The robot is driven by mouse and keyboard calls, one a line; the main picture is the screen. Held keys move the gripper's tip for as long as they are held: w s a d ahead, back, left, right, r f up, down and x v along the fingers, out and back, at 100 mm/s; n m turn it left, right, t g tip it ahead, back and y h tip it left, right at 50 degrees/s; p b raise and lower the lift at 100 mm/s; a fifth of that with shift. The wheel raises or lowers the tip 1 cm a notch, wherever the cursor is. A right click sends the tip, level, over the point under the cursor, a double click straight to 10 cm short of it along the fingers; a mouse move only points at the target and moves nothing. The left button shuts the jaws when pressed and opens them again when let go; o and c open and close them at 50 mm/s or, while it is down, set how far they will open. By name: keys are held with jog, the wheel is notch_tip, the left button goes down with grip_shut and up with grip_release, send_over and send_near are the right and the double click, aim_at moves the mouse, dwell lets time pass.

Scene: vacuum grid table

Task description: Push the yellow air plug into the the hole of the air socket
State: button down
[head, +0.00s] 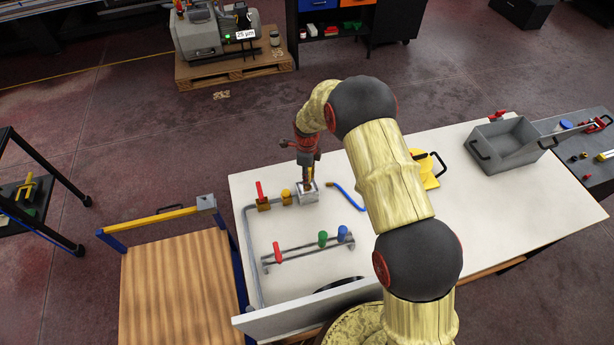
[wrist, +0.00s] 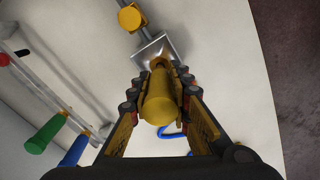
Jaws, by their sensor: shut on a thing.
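My gripper (wrist: 158,92) is shut on the yellow air plug (wrist: 158,106), a yellow cylinder between its fingers in the wrist view. In the head view my gripper (head: 308,180) points down over the air socket (head: 307,196), a light grey metal block at the end of the pipe on the table. In the wrist view the socket (wrist: 150,50) lies just beyond the plug's far end. The plug's tip is at or very near the socket. The hole is hidden, so I cannot tell whether the tip is inside it.
The white table (head: 400,260) carries a grey pipe with a red-handled valve (head: 262,198), and a rail with red, green and blue handles (head: 322,239). A blue hose (head: 346,195) lies right of the socket. A grey bin (head: 505,146) stands at the far right.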

jog(key=shift+f+b, duration=1.3)
jog(key=shift+f, duration=0.35)
dwell(0.9)
jog(key=c, duration=1.6)
grip_release()
jog(key=shift+o, duration=0.2)
notch_tip(320, 180, up, 12)
